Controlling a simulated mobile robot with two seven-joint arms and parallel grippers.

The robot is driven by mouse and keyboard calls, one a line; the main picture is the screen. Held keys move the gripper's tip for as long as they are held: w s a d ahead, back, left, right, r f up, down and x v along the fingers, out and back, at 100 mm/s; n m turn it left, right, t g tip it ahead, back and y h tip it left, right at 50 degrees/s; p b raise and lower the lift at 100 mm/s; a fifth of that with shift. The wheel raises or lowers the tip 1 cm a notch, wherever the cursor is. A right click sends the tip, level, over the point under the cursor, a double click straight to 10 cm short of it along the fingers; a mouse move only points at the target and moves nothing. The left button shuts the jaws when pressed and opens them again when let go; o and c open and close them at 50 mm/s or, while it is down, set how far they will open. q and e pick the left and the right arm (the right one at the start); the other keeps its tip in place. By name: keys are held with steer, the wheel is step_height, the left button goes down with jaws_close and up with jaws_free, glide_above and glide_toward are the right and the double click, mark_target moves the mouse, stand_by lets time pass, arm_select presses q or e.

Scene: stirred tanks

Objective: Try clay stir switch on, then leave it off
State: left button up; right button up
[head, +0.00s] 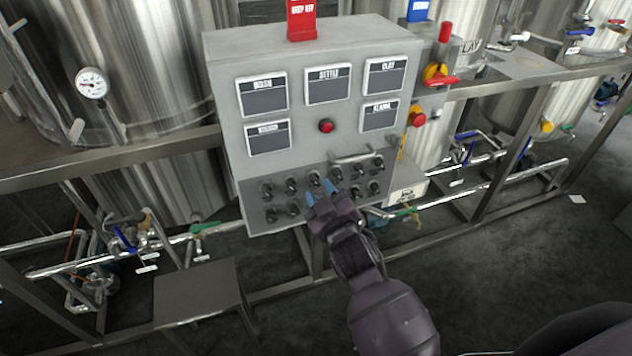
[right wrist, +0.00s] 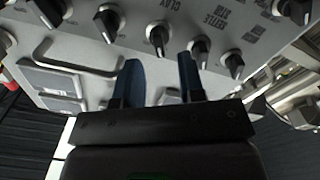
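The grey control panel (head: 224,135) carries two rows of black rotary knobs on its lower part. In the right wrist view, one black knob (right wrist: 158,38) sits beside lettering that seems to read "CLAY"; the rest of its label is cut off. My right gripper (head: 319,192) is at the knob rows; it also shows in the right wrist view (right wrist: 160,62). Its two blue fingers are apart, with that knob just beyond and between the tips. I see no contact and nothing held. I cannot read the knob's setting. My left gripper is out of view.
Another knob (right wrist: 200,50), next to a "SETTLE" label, is close to one finger. A metal bar handle (head: 357,157) crosses above the knobs. A red button (head: 326,126) and label plates are higher up. Steel tanks and pipes surround the panel.

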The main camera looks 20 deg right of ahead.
mark_target(315, 182)
steer(key=shift+w+a, duration=0.1)
steer(key=shift+w, duration=1.75)
jaws_close()
